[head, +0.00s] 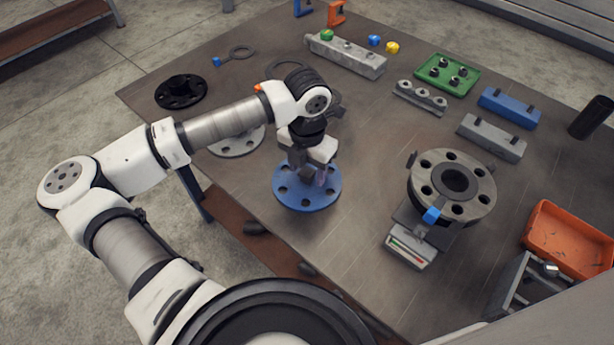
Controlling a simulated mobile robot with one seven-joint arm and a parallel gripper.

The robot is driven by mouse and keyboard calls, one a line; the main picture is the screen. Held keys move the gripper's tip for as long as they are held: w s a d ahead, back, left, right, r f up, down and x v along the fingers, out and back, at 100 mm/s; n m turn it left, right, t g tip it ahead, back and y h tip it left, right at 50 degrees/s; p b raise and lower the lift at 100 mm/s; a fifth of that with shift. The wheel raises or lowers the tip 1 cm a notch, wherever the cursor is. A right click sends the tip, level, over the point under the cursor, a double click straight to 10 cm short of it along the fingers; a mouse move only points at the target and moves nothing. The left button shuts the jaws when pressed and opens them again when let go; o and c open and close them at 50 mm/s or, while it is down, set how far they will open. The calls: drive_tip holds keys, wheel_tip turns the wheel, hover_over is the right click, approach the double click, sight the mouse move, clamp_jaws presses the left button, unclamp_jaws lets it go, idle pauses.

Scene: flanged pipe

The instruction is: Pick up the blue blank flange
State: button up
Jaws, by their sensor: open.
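The blue blank flange (293,196) is a round blue disc with holes around its rim. It lies flat on the table, left of the middle of the head view. My gripper (313,178) is directly over it, pointing down, with its fingers at the middle of the disc. The jaws are open. My gripper hides the centre and back part of the flange, so I cannot tell whether the fingers touch it.
A grey flanged pipe (453,183) stands to the right. A grey disc (237,143) and a black flange (181,91) lie behind left. A green tray (447,75), blue block (509,107) and orange bin (569,238) are farther right. Table is clear between flange and pipe.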

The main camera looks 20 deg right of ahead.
clamp_jaws()
drive_tip(key=shift+r, duration=0.1)
idle(0.4)
